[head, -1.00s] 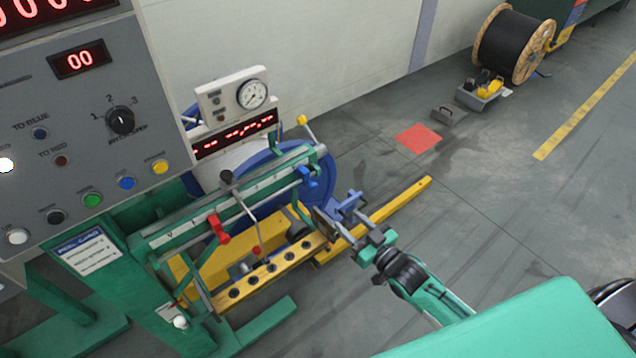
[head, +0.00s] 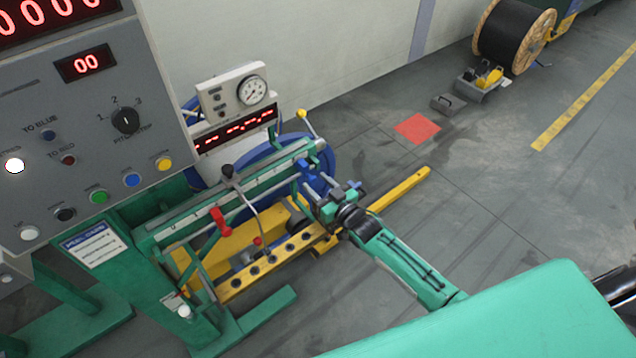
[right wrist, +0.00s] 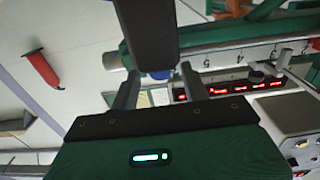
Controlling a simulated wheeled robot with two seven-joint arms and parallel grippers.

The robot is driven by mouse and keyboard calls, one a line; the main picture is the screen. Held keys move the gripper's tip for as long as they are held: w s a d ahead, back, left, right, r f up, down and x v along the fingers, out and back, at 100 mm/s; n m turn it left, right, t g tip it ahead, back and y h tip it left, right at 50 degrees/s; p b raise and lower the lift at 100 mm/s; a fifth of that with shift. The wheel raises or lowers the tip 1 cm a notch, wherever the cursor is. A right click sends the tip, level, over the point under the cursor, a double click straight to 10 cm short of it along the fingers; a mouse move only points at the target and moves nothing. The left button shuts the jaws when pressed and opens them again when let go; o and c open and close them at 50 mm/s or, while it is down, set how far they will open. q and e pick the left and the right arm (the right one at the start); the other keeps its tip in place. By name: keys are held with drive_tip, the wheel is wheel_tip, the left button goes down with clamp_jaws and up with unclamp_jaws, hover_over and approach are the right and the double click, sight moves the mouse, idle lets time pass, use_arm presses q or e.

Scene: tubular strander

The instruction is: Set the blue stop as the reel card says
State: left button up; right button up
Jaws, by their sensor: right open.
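The blue stop (head: 308,169) sits near the far right end of the green rail (head: 262,184) in the head view. A red stop (head: 221,222) sits toward the rail's near left end. My right gripper (head: 314,187) is open, close beside and just below the blue stop; I cannot tell whether it touches it. My left gripper is not in view.
The grey control panel (head: 90,130) with its knob and buttons stands at left. A gauge box (head: 233,90) and a red-lit display (head: 236,132) stand behind the rail. A yellow bar (head: 400,190) juts out right.

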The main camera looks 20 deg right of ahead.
drive_tip(key=shift+w, duration=0.15)
clamp_jaws()
drive_tip(key=s+a+p, duration=0.1)
drive_tip(key=s+a, duration=0.3)
drive_tip(key=a, duration=0.7)
drive_tip(key=shift+a, duration=0.2)
unclamp_jaws()
drive_tip(key=shift+s, duration=0.1)
drive_tip(key=b+v, duration=0.2)
drive_tip(key=v, duration=1.2)
drive_tip(key=shift+b, duration=0.35)
